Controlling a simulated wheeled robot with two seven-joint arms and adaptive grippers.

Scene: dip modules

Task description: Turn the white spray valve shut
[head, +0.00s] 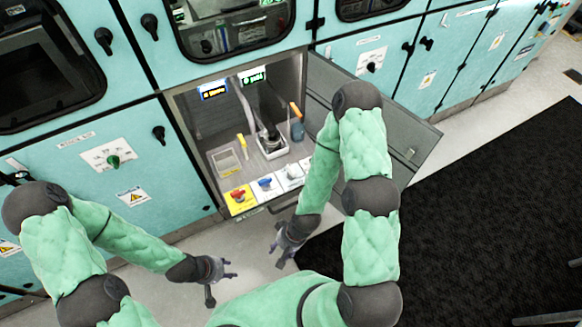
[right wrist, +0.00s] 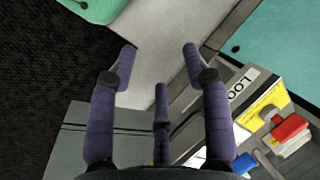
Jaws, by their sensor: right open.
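The white spray valve (head: 291,173) is a small pale knob on a white plate at the front edge of the open cabinet. It sits right of a blue valve (head: 266,184) and a red valve (head: 239,196) on a yellow plate. My right gripper (head: 282,258) is open and empty, in front of and below the valve row, apart from it. The right wrist view shows its spread fingers (right wrist: 160,55), with the red valve (right wrist: 290,128) and part of the blue valve (right wrist: 245,163) at lower right. I cannot make out the white valve there. My left gripper (head: 230,270) is open and empty over the floor.
The cabinet holds a dark-handled device (head: 268,135), an orange-handled tool (head: 297,122) and a yellow item (head: 242,142). Its open door (head: 410,130) stands right of my right arm. A black mat (head: 480,210) covers the floor at right. Grey floor is clear before the cabinet.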

